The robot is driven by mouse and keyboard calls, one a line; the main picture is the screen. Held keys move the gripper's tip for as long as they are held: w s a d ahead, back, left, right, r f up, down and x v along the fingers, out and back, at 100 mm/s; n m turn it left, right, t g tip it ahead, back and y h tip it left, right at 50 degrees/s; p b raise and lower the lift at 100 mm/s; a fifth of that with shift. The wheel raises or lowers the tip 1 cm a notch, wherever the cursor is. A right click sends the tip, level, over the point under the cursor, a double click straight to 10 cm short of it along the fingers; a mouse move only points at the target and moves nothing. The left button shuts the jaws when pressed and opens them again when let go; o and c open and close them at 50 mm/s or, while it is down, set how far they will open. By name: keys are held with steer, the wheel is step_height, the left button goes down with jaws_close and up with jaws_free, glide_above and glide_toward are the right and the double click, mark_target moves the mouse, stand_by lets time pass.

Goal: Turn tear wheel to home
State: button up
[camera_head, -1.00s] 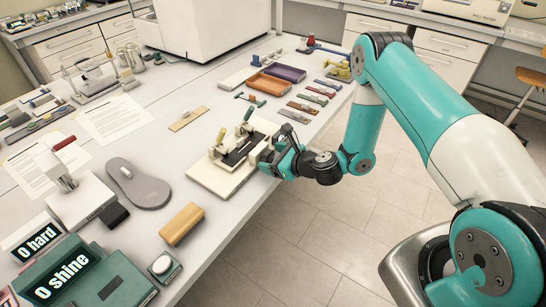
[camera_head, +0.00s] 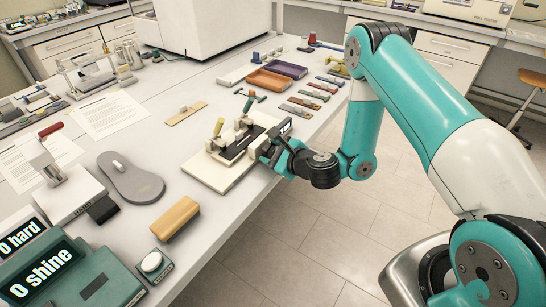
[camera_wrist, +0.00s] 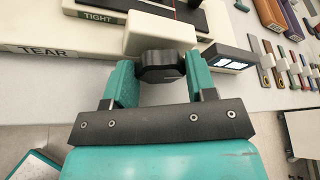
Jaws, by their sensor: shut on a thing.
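My gripper (camera_wrist: 160,74) is shut on the wheel, one teal finger at each side. In the head view my gripper (camera_head: 268,152) reaches the tester's right side and mostly hides the wheel. A TIGHT label (camera_wrist: 98,16) shows beside the block. I cannot read the wheel's angle.
A small lit display (camera_wrist: 232,57) stands right of the wheel, close to my right finger. Behind the tester lie an orange tray (camera_head: 269,80) and several coloured strips. A tan block (camera_head: 175,218) lies in front of it. Floor is open beyond the table edge.

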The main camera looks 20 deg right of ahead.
steer(key=o, duration=0.9)
